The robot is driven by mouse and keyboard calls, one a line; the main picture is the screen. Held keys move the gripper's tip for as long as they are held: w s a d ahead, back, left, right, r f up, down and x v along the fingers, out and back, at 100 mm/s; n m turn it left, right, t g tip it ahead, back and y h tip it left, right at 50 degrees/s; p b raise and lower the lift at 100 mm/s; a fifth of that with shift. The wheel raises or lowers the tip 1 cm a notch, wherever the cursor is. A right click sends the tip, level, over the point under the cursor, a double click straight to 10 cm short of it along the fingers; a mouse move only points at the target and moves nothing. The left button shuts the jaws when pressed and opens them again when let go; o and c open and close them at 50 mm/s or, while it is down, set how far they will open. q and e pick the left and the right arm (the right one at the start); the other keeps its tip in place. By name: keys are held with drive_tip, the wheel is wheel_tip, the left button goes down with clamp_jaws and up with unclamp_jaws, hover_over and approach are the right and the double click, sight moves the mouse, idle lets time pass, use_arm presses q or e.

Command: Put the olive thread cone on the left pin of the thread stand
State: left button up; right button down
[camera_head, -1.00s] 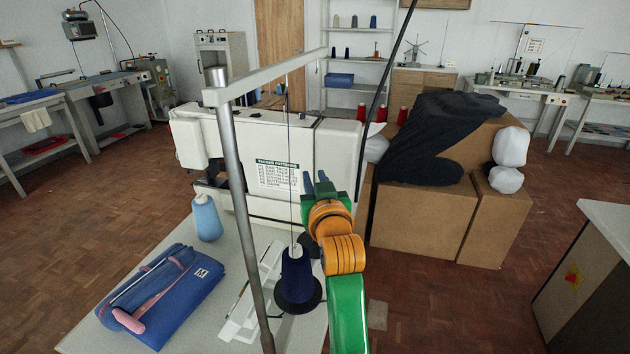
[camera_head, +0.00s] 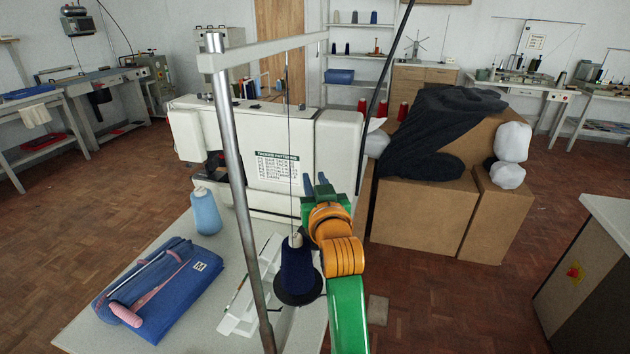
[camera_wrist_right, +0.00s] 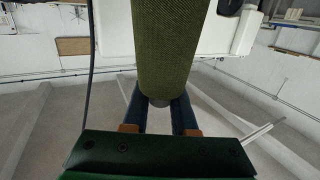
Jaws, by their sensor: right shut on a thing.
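The olive thread cone (camera_wrist_right: 167,45) is in my right gripper, seen close up in the right wrist view. The blue fingers (camera_wrist_right: 168,112) are shut on its narrow end. In the head view my right gripper (camera_head: 316,184) is in front of the sewing machine, above and a little right of the navy cone; the olive cone does not show there. The thread stand has a metal post (camera_head: 236,190) and a top bar (camera_head: 270,50). A navy cone (camera_head: 297,262) sits on a dark disc (camera_head: 298,297). I cannot make out the left pin. My left gripper is not in view.
The white sewing machine (camera_head: 330,150) stands behind my right gripper. A white tray (camera_head: 245,308) is beside the post. Cardboard boxes (camera_head: 420,215) stand to the right.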

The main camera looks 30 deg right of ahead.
drive_tip(key=shift+f, duration=0.2)
drive_tip(key=c, duration=0.6)
unclamp_jaws()
drive_tip(key=shift+c, duration=0.2)
drive_tip(key=b+v, duration=0.1)
drive_tip(key=v, duration=0.6)
drive_tip(key=shift+b, duration=0.3)
drive_tip(key=shift+a, duration=0.1)
